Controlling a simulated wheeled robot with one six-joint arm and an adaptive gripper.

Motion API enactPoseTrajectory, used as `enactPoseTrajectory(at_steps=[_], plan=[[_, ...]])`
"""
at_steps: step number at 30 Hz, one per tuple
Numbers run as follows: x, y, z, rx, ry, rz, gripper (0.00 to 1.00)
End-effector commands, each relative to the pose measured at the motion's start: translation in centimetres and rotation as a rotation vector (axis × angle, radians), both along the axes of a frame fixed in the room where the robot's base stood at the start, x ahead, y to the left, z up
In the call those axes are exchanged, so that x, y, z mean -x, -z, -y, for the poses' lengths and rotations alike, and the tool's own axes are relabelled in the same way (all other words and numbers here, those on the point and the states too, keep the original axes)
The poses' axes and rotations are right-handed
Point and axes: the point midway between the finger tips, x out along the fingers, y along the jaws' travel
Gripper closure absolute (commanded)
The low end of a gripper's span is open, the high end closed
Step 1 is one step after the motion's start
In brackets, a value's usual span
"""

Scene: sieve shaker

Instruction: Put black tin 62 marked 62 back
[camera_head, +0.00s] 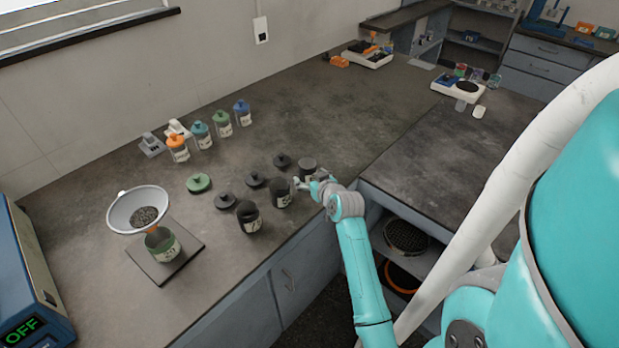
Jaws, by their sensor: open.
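Several dark items stand near the front edge of the bench. A black open tin (249,216) with a pale mark stands left, and a second black open tin (280,192) with a pale mark stands right of it. A third dark tin (308,167) with a greyish top is beyond my gripper. The marks are too small to read, so I cannot tell which is tin 62. My gripper (303,184) is open, beside the second tin and just in front of the third; contact with either cannot be told.
Black lids (225,201) and a green lid (199,183) lie behind the tins. A funnel (140,209) with dark grains sits above a green tin (162,244) on a dark plate (189,260). Coloured jars (201,135) stand at the back. Sieves (407,237) sit on the shelf below.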

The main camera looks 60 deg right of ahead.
Motion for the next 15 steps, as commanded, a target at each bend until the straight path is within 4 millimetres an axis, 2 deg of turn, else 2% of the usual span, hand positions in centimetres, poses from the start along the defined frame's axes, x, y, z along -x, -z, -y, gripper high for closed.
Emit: enactPoseTrajectory(at_steps=[15], plan=[[7.1, -3.5, -5.1, 0.0, 0.002, 0.0, 0.16]])
